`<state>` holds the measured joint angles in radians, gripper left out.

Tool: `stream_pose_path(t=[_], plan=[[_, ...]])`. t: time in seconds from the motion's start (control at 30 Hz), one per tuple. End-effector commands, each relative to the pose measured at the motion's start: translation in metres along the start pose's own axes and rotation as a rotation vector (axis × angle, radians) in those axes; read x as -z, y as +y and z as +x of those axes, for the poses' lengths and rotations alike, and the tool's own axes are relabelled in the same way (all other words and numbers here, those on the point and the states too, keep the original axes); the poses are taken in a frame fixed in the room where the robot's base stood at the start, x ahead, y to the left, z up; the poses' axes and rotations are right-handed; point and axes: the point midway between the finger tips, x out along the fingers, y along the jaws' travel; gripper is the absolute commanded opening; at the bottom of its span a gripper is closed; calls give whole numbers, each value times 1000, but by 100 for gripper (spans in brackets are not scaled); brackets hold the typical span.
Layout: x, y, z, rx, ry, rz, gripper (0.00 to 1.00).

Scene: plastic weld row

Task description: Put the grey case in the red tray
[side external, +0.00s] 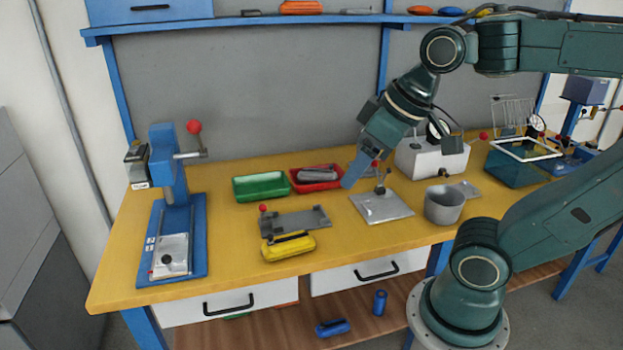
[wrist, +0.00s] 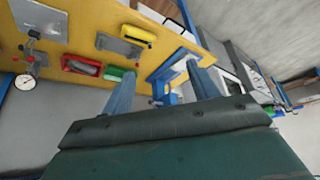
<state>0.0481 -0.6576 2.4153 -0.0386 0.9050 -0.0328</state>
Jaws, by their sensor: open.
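The red tray (side external: 298,186) stands toward the back of the yellow bench, right of the green tray. The grey case (side external: 318,175) lies lengthwise inside it. In the wrist view the red tray (wrist: 66,59) and the grey case (wrist: 84,67) show at the upper left, with the case within the tray walls. My gripper (side external: 360,172) is just right of the red tray in the side view, partly in front of its right end. In the wrist view my gripper (wrist: 160,70) has its two fingers wide apart, with nothing between them. It is clear of the case.
The green tray (side external: 260,187) is left of the red one. A grey fixture (side external: 294,222) and a yellow case (side external: 288,246) lie in front. A blue press (side external: 172,205) stands at left. A metal plate (side external: 382,207), grey cup (side external: 444,205) and white box (side external: 430,160) are at right.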

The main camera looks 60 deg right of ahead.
Motion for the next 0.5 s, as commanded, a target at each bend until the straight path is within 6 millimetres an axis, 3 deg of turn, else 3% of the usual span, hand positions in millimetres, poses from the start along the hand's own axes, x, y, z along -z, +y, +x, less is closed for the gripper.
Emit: stream_pose_path(t=[0.2, 0.5], plan=[[-27, -3, 2, -1, 13, 18, 60], [-30, -3, 3, -2, 12, 21, 60]])
